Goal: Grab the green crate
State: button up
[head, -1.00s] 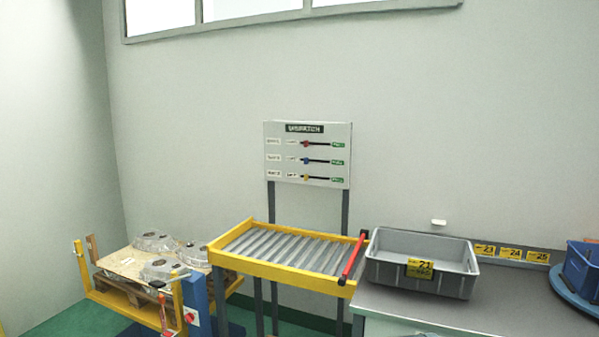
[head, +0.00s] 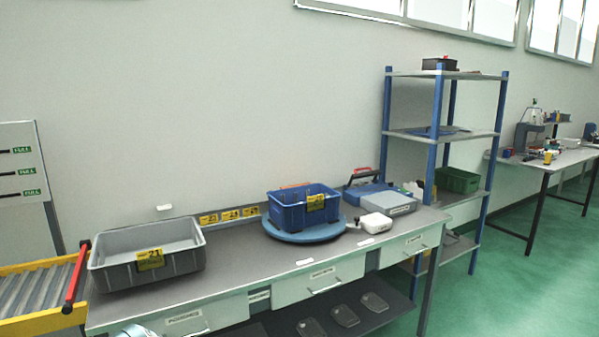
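The green crate (head: 457,181) sits on a middle shelf of the blue-posted shelf rack (head: 472,196), to the right of the long workbench. It looks upright, and part of it is behind a blue post. My gripper is not clearly in view, so its distance from the crate cannot be told.
A grey bin labelled 21 (head: 147,265) stands on the workbench (head: 275,262). A blue crate (head: 303,208) rests on a round blue turntable (head: 300,235). A roller conveyor (head: 40,295) is at the left. Open green floor (head: 515,270) lies right of the rack.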

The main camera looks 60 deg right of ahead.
aim_at(458, 181)
jog(key=z, duration=3.2)
jog(key=i, duration=2.2)
jog(key=z, duration=0.4)
jog(key=i, duration=1.6)
jog(key=u, duration=0.35)
jog(key=i, duration=1.65)
jog(key=u, duration=0.5)
jog(key=i, duration=1.1)
jog(key=u, duration=0.2)
